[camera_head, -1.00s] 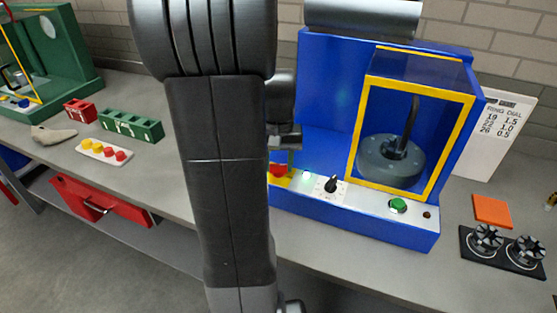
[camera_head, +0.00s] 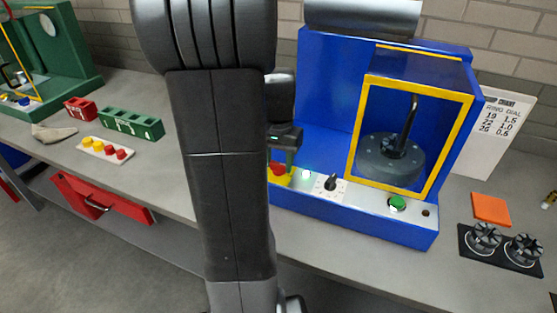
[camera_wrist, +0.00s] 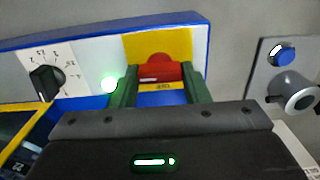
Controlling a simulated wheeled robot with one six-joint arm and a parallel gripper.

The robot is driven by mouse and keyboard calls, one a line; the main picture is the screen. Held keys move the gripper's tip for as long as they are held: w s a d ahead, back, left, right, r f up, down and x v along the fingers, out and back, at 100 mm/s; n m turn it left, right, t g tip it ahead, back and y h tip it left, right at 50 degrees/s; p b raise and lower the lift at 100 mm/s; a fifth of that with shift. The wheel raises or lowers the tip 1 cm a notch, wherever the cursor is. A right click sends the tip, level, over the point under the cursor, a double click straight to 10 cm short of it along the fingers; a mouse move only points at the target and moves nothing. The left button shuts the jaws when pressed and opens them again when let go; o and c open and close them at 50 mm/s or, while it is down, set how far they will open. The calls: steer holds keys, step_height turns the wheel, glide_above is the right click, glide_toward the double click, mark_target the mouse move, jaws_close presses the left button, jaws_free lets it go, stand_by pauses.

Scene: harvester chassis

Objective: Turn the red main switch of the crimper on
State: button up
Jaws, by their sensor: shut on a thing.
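The crimper is a blue machine (camera_head: 325,115) with a yellow-framed guard window and a pale front panel. Its red main switch (camera_wrist: 158,70) sits on a yellow plate (camera_wrist: 178,45) at the panel's left end, and also shows in the head view (camera_head: 277,168). My gripper (camera_wrist: 160,78) has its two green fingers on either side of the red switch, shut on it. The gripper also shows from behind in the head view (camera_head: 282,155), partly hidden by my arm. The lamp (camera_wrist: 110,85) beside the yellow plate glows green.
A black dial (camera_head: 331,183) and green button (camera_head: 398,203) are farther along the panel. An orange pad (camera_head: 491,208) and black ring dies (camera_head: 484,239) lie right of the crimper. A blue button (camera_wrist: 282,53) and round metal fitting (camera_wrist: 293,92) are near my gripper's right side.

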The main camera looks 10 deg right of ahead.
mark_target(278, 163)
steer(key=o, duration=1)
step_height(278, 163, up, 14)
steer(key=shift+f, duration=0.1)
step_height(278, 163, down, 14)
steer(key=shift+r, duration=0.1)
stand_by(0.6)
steer(key=shift+r, duration=0.1)
